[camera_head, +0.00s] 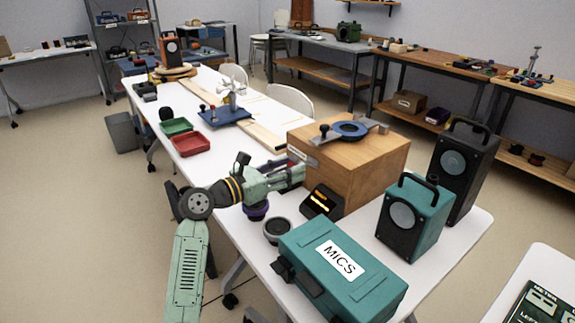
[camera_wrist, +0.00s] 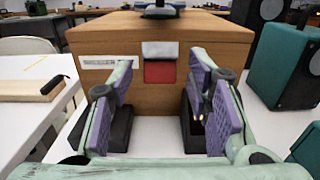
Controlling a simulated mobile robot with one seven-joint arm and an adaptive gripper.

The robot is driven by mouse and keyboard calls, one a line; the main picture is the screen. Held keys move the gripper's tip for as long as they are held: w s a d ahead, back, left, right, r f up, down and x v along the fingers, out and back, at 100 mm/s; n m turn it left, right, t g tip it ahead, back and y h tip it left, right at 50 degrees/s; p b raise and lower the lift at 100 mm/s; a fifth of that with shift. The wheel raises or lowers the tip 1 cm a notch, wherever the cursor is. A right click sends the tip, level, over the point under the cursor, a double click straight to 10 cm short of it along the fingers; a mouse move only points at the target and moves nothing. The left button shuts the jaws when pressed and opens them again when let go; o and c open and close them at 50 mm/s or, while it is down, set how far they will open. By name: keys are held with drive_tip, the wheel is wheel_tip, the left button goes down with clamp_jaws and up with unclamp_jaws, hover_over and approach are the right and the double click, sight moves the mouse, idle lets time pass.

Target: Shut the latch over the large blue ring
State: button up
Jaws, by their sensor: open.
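The large blue ring (camera_head: 350,129) lies flat on top of a wooden box (camera_head: 368,168). A grey metal strip with a black knob (camera_head: 323,131) is at its left side, and another grey metal piece (camera_head: 380,125) is at its right; I cannot tell which is the latch or its exact position. My gripper (camera_head: 297,173) is open and empty, low beside the box's left face and below the ring. In the wrist view, the purple-padded fingers of my gripper (camera_wrist: 163,95) point at the box face (camera_wrist: 215,62), which bears a white label and a grey-and-red plate (camera_wrist: 160,70).
Teal (camera_head: 412,218) and black (camera_head: 463,165) speakers stand right of the box. Red (camera_head: 190,143) and green (camera_head: 176,127) trays lie farther back.

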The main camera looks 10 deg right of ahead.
clamp_jaws()
idle(0.7)
